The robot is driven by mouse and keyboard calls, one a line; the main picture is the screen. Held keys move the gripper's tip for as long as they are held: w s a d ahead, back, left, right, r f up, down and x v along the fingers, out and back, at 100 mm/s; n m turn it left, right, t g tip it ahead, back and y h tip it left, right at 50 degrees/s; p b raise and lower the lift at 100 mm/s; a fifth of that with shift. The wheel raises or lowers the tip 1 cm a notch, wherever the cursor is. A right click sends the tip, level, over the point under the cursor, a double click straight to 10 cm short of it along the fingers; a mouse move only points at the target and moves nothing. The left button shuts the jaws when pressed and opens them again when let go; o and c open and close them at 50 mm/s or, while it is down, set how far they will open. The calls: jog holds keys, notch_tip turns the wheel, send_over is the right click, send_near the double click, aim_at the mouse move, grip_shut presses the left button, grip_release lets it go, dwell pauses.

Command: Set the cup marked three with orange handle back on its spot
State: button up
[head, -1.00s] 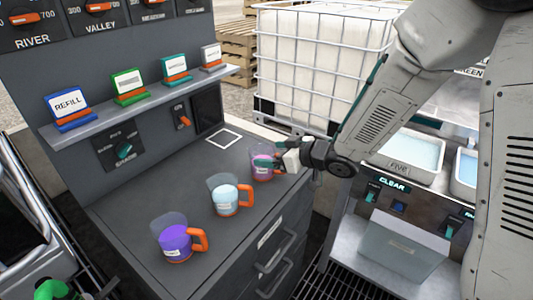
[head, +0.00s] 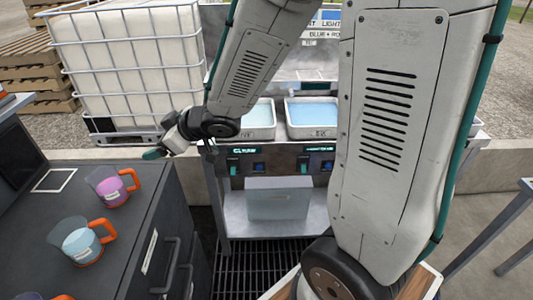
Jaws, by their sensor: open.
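A clear cup with pink-purple contents and an orange handle (head: 113,189) stands upright on the dark counter at the left. A cup with light blue contents and an orange handle (head: 82,243) stands nearer. The top of a third cup (head: 62,297) just shows at the bottom edge. I cannot read the number on any cup. A white square outline (head: 54,180) on the counter, left of the pink-purple cup, is empty. My gripper (head: 160,146) is open and empty, above and right of the pink-purple cup, apart from it.
A caged white tank (head: 130,65) stands behind the counter. Right of the counter (head: 135,240), past a floor grating, is a bench with trays of pale blue liquid (head: 312,115) and a grey box (head: 279,199) on its lower shelf.

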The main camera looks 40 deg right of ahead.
jog(key=s+d+r+m+g+h, duration=0.3)
jog(key=s+d+r+m+h, duration=0.3)
jog(key=s+d+h, duration=0.5)
jog(key=s+r+m+g+y, duration=0.2)
jog(key=s+g+y, duration=0.2)
jog(key=s, duration=1.5)
jog(key=shift+a+r+g+y, duration=0.2)
jog(key=shift+a+g+y, duration=0.2)
jog(key=shift+g, duration=0.6)
